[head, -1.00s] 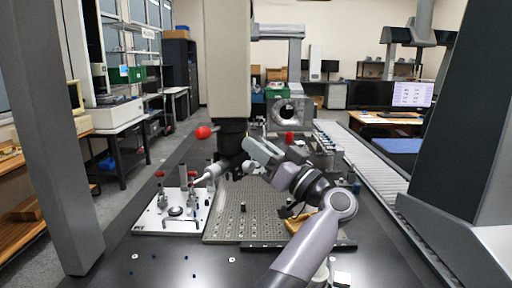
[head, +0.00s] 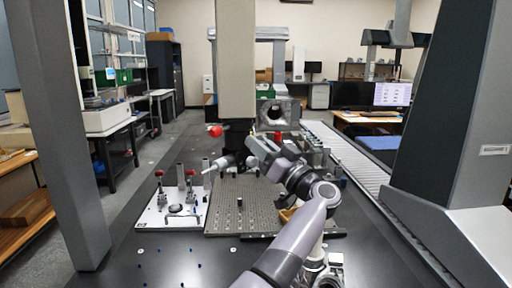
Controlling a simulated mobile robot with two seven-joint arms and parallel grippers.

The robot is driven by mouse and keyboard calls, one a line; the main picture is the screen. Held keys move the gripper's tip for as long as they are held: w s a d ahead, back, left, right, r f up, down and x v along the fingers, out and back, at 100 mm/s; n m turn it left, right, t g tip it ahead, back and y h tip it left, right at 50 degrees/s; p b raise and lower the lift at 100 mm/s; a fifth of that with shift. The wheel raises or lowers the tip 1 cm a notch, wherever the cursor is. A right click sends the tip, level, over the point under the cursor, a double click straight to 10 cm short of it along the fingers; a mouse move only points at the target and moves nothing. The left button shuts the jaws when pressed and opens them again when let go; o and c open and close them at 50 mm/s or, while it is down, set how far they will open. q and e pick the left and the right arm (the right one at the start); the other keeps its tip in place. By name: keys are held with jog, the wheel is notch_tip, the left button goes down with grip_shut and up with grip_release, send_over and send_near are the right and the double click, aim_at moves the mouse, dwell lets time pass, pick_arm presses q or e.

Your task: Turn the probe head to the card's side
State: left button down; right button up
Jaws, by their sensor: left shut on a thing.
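The probe head (head: 230,160) hangs under the dark lower end of the pale vertical column (head: 237,70). Its light tip points left and slightly down, towards the white fixture plate. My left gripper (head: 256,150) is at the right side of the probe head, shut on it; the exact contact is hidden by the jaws. My left arm reaches up from the bottom middle and bends left at the wrist. I cannot make out a card for certain; a yellow piece (head: 287,214) is mostly hidden behind my arm. My right gripper is not seen.
The white plate (head: 154,216) with red-topped clamps lies left of the grey perforated plate (head: 222,222). A red ball (head: 215,131) is behind the probe. A roller conveyor (head: 350,160) runs along the right. Dark gantry posts stand on both sides. The front left tabletop is mostly clear.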

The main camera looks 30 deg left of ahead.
pick_arm(q)
jog(key=shift+r, duration=0.1)
jog(key=c, duration=0.9)
grip_release()
jog(key=shift+d+f, duration=0.25)
jog(key=b+v, duration=0.1)
jog(key=v, duration=0.5)
jog(key=shift+s+d+b, duration=0.15)
jog(key=shift+d+b, duration=0.05)
jog(key=shift+b, duration=0.1)
jog(key=shift+f, duration=0.1)
